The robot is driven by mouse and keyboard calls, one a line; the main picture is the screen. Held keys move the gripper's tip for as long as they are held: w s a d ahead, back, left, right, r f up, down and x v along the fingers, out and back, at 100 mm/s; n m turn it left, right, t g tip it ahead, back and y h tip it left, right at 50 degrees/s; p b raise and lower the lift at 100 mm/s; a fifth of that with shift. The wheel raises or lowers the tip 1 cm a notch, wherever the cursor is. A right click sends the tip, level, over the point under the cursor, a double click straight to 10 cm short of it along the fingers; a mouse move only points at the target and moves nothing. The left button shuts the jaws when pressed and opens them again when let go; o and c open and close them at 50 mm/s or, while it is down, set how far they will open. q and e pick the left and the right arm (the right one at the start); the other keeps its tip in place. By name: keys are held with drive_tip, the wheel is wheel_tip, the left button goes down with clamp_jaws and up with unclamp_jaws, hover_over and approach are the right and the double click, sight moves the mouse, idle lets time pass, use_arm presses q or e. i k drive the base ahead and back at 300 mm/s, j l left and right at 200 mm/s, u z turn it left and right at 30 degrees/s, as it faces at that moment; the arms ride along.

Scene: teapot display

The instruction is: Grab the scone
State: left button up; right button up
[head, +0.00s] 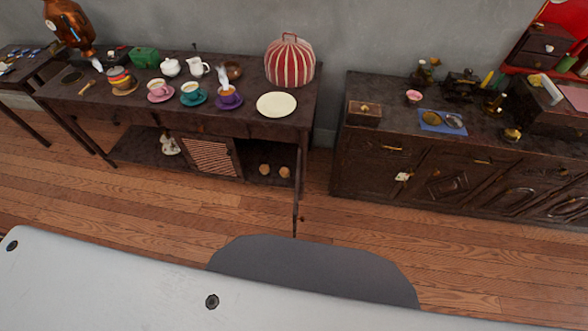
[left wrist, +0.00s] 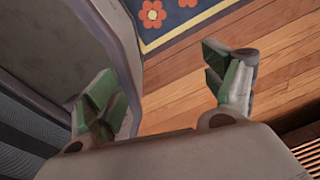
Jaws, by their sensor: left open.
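Two small round tan pieces that look like scones, a left one (head: 264,169) and a right one (head: 285,171), sit side by side in the dark open lower compartment of the left wooden sideboard in the head view. They are small there, so their detail is unclear. My left gripper (left wrist: 160,78) shows in the left wrist view, its two green-padded fingers wide apart with nothing between them. No scone shows in that view. Neither gripper shows in the head view, and my right gripper is in no view.
A cabinet door (head: 297,195) stands open beside the compartment's right side. Cups, a cream plate (head: 277,105) and a striped tea cosy (head: 290,62) stand on the sideboard top. A second cabinet (head: 385,160) is at right. A flowered rug (left wrist: 190,18) lies beyond my left gripper.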

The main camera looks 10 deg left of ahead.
sight(284, 172)
drive_tip(key=i+j+z, duration=0.1)
drive_tip(key=j+z, duration=0.3)
drive_tip(key=j, duration=0.15)
drive_tip(key=j+z, duration=0.4)
drive_tip(key=j, duration=0.15)
